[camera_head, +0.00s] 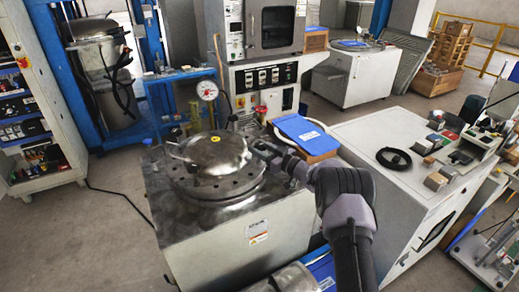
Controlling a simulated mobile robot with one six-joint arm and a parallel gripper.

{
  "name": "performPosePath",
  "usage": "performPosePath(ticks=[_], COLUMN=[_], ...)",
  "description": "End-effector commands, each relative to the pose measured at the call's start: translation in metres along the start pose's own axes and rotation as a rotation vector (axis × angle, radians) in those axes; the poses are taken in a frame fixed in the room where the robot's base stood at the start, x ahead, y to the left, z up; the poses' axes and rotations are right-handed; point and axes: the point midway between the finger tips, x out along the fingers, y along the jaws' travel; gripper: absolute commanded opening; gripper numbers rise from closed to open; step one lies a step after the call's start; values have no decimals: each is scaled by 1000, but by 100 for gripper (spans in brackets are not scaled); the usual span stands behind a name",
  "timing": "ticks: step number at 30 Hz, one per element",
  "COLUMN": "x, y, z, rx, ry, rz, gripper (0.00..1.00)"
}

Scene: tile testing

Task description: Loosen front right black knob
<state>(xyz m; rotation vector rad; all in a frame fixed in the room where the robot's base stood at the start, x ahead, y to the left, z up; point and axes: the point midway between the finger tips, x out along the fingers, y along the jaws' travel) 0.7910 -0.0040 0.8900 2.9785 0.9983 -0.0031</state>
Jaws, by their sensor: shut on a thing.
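A round steel vessel lid (208,155) with a small yellow mark on top sits on a wide flange (215,190) with several holes, on a metal cabinet (235,232). My gripper (258,150) reaches in from the right to the right edge of the lid. It is shut on a small dark thing there, which looks like a black knob at the lid's rim. The jaws hide most of this knob, so its turn cannot be seen. My dark grey arm extends from the bottom right and covers part of the cabinet's right side.
A dial gauge (207,90) stands just behind the lid. Open floor (110,235) lies to the left.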

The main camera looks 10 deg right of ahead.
Motion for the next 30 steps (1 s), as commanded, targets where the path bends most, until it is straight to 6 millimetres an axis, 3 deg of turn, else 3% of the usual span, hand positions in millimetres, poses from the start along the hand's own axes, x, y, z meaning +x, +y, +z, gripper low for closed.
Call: performPosePath(ticks=[12,29,30], x=[0,1,1], y=[0,-1,-1], z=[0,-2,-2], rx=[-2,-1,-1], ry=[2,3,3], rz=[-175,-201,-201], gripper=[0,0,45])
